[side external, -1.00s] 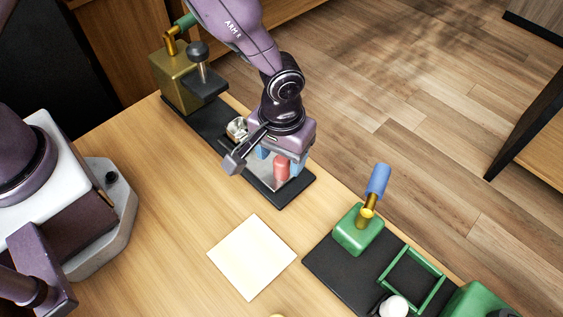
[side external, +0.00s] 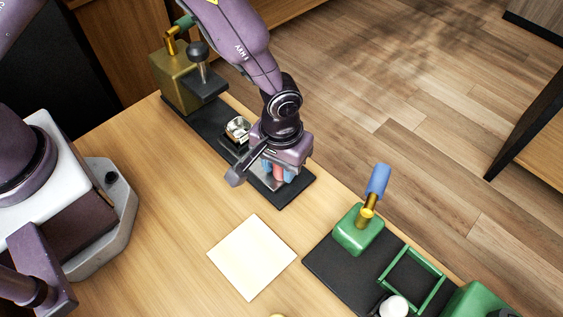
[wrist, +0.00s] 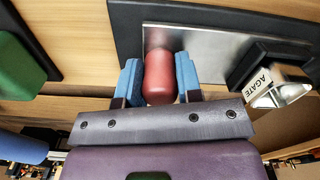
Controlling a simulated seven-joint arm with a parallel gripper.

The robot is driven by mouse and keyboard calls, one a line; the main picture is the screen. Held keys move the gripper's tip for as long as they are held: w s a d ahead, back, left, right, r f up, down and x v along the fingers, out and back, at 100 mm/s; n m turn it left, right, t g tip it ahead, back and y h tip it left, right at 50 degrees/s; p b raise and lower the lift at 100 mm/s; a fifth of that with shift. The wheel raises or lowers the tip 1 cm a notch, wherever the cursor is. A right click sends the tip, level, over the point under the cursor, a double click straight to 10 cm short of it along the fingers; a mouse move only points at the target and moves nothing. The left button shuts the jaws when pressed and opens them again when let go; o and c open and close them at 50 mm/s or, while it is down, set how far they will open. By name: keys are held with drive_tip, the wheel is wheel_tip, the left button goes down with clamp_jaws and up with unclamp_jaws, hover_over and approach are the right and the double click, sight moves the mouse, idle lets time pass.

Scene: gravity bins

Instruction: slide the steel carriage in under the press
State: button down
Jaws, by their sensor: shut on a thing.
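The steel carriage (wrist: 215,45) is a flat bright plate on a dark base (side external: 296,196), with a red upright handle (wrist: 160,77) at one end. A dark block holding a shiny metal cup (side external: 238,128) sits at its other end; a label by the cup (wrist: 284,88) reads "AGATE". My gripper (wrist: 160,82) has its blue fingers on both sides of the red handle and is shut on it. The press (side external: 176,78), a brass-coloured body with a dark arm and a dark round-topped plunger (side external: 199,56), stands at the far end of the same base. My gripper hides part of the carriage.
A green device with a blue-handled lever (side external: 377,182), a green frame (side external: 414,280) and a white ball (side external: 393,307) stands on a black base at lower right. A pale square sheet (side external: 252,257) lies on the wooden table. The base between cup and press looks clear.

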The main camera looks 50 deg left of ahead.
sight(244, 134)
drive_tip(key=a, duration=1)
drive_tip(key=shift+a, duration=0.1)
drive_tip(key=c, duration=0.9)
unclamp_jaws()
drive_tip(key=shift+o, duration=0.6)
drive_tip(key=shift+r, duration=0.15)
drive_tip(key=shift+r, duration=0.3)
wheel_tip(244, 134, up, 12)
